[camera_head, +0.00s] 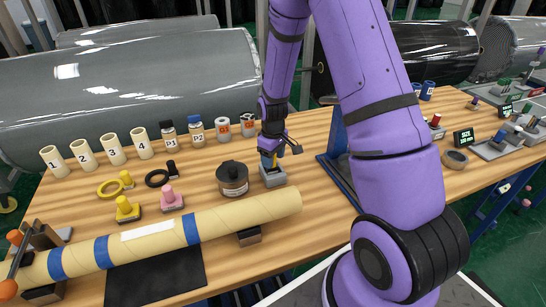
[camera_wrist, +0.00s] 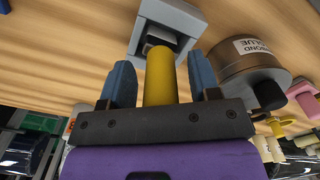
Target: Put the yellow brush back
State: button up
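The yellow brush (camera_wrist: 160,78) stands in the grey holder (camera_wrist: 187,17), its dark lower end inside the holder's opening in the wrist view. The grey holder also shows in the head view (camera_head: 273,178), on the wooden table. My gripper (camera_wrist: 160,68) is open around the yellow handle, one blue finger on each side with a narrow gap to it. In the head view my gripper (camera_head: 281,151) is just above the holder, and only a bit of yellow shows there. How deep the brush sits is hard to tell.
A dark glue pot (camera_head: 232,181) stands just left of the holder. Several numbered cream rolls (camera_head: 114,150) and small jars (camera_head: 196,130) line the back. A long cream tube (camera_head: 245,213) with blue bands lies in front. A blue stand (camera_head: 336,170) is to the right.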

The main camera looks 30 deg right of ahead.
notch_tip(320, 180, up, 13)
jog(key=shift+f, duration=0.2)
jog(key=s+a+r+m+t, duration=0.1)
jog(key=s+a+r, duration=0.1)
jog(key=s+r, duration=0.5)
jog(key=s+a+r+m+t, duration=0.1)
jog(key=s+a+r+t, duration=0.2)
jog(key=r, duration=0.7)
jog(key=s+r, duration=0.2)
jog(key=s, duration=0.3)
jog(key=s+a+r+m, duration=0.1)
jog(key=s+r, duration=0.1)
jog(key=s, duration=0.4)
jog(key=s+a+r+m+t, duration=0.1)
jog(key=s+r, duration=0.1)
jog(key=s, duration=0.4)
jog(key=shift+s+a+r, duration=0.2)
jog(key=shift+a+r, duration=0.05)
